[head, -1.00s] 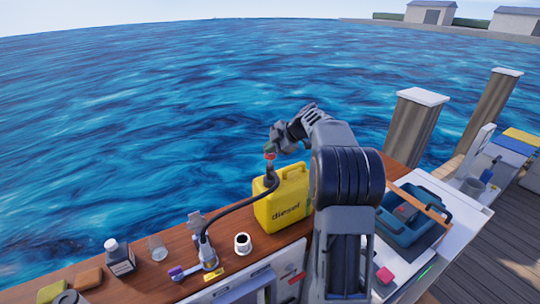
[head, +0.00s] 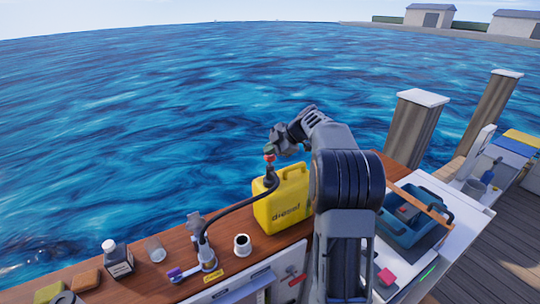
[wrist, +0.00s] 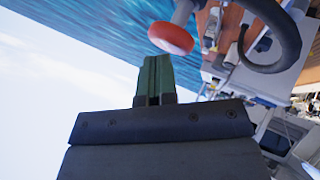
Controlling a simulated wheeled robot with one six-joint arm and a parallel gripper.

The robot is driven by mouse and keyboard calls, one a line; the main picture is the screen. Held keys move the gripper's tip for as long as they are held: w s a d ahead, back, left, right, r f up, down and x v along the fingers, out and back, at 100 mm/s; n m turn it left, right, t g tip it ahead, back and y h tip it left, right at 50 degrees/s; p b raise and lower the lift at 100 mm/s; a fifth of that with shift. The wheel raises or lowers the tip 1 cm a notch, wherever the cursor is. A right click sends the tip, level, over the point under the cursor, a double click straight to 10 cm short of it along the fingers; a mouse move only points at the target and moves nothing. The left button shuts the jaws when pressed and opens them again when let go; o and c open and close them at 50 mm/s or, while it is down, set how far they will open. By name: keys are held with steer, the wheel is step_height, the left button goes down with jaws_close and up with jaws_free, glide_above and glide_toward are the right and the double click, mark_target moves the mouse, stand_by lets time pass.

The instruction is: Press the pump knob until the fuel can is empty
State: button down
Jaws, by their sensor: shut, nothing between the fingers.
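A yellow fuel can (head: 284,205) marked "diesel" stands upright on the wooden counter; how much it holds cannot be seen. A red pump knob (head: 269,157) sits on top of the pump above the can. In the wrist view the red knob (wrist: 171,38) shows on its grey rod, close beyond my gripper's tips. My gripper (wrist: 157,62) has its green fingers shut together with nothing between them. In the head view my gripper (head: 273,147) is right at the knob, from above; I cannot tell whether it touches. A black hose (head: 232,209) runs from the pump to a fitting (head: 207,256).
A white cup (head: 242,245), a glass (head: 155,249), a dark bottle (head: 117,258) and sponges stand along the wooden counter (head: 185,240). A blue toolbox (head: 410,225) stands right of my arm. Open water lies behind the counter.

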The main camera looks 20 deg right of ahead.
mark_target(270, 157)
steer(key=shift+f+b, duration=1)
steer(key=shift+b, duration=0.25)
stand_by(0.8)
steer(key=shift+r, duration=0.1)
stand_by(0.4)
steer(key=shift+r+p, duration=0.7)
steer(key=shift+r, duration=1.3)
step_height(270, 157, up, 5)
steer(key=shift+p, duration=1.25)
